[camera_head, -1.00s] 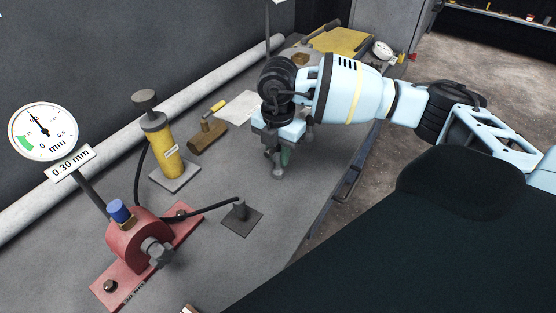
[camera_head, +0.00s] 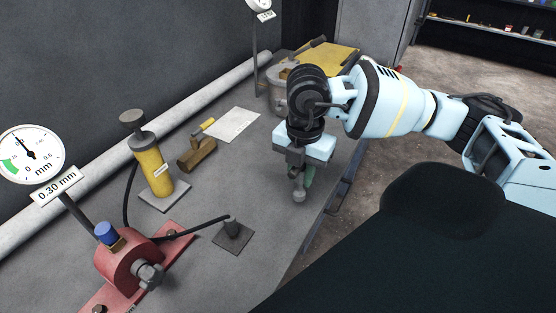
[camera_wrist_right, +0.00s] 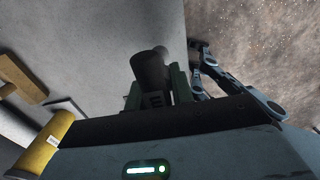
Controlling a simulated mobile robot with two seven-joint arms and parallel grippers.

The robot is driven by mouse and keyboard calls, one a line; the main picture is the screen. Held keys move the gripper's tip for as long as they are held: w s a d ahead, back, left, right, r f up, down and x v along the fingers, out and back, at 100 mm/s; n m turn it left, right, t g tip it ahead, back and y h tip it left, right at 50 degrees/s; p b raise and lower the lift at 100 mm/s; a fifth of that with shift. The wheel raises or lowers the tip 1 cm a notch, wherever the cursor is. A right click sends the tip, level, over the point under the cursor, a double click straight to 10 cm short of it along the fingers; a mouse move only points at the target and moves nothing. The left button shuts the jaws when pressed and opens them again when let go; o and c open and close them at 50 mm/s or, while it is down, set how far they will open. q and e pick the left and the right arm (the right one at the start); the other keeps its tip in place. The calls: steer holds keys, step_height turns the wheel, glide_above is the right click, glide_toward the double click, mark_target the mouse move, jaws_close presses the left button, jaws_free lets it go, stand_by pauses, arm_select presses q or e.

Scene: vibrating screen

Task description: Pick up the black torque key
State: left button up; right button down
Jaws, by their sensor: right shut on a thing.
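The dark torque key (camera_wrist_right: 151,74) shows in the right wrist view as a dark cylinder between the green fingers of my right gripper (camera_wrist_right: 157,97). In the head view my right gripper (camera_head: 303,174) points down over the right part of the bench, shut on the key (camera_head: 298,188). The key hangs below the palm with its rounded grey end lowest. I cannot tell how far this end is above the bench. My left gripper is not in view.
On the grey bench (camera_head: 222,276) stand a red fixture (camera_head: 128,262), a small dark pad (camera_head: 233,236), a yellow cylinder (camera_head: 151,168), a brown block (camera_head: 197,155) and white paper (camera_head: 232,125). A grey pot (camera_head: 277,98) is behind my arm. The bench edge is close on the right.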

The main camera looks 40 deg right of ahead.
steer(key=s+d, duration=0.1)
steer(key=s, duration=0.5)
steer(key=shift+s+d+r, duration=0.3)
steer(key=shift+s+d, duration=0.1)
